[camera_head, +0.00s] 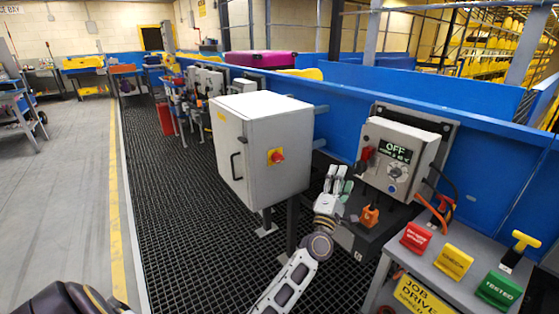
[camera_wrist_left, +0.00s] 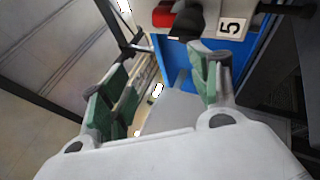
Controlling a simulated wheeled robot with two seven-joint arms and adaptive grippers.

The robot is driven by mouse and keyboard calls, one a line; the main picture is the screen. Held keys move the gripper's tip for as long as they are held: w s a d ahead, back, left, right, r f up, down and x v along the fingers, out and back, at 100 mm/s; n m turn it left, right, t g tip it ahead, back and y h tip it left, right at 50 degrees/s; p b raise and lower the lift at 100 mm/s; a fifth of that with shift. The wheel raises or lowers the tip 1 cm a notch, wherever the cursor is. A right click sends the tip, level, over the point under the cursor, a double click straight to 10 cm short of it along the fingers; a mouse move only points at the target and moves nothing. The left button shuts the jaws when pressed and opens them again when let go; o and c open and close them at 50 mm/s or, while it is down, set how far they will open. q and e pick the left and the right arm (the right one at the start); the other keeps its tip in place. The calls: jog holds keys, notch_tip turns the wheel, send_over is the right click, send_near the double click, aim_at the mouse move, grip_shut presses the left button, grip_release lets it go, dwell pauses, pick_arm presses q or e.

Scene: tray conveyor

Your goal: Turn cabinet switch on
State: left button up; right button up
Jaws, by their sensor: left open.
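A light grey cabinet (camera_head: 262,150) stands left of the gripper in the head view. My left gripper (camera_head: 338,178) is open and empty, below and left of the smaller box, apart from the cabinet switch. The left wrist view shows its green-padded fingers (camera_wrist_left: 157,80) spread, with a red part (camera_wrist_left: 163,15) and a black part beyond them. My right gripper is not in view.
A blue barrier (camera_head: 480,100) runs behind the cabinet and box. An orange object (camera_head: 369,215) sits below the smaller box. A grey table (camera_head: 418,262) with red, yellow and green label blocks stands at lower right. Dark grated floor (camera_head: 185,210) lies open to the left.

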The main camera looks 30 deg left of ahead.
pick_arm(q)
jog(key=w+a+r+n+g+y, duration=0.2)
jog(key=w+a+n+g+y, duration=0.15)
jog(key=a+n+y, duration=0.65)
jog(key=n+g+y, duration=0.5)
jog(key=n+g, duration=0.8)
jog(key=n, duration=0.5)
send_near(281, 160)
jog(key=shift+v, duration=1.5)
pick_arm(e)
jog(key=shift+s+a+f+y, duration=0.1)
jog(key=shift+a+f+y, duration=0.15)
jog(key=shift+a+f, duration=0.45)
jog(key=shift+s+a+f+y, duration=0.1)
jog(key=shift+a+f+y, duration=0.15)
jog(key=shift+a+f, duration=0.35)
pick_arm(q)
jog(key=shift+a+r, duration=0.1)
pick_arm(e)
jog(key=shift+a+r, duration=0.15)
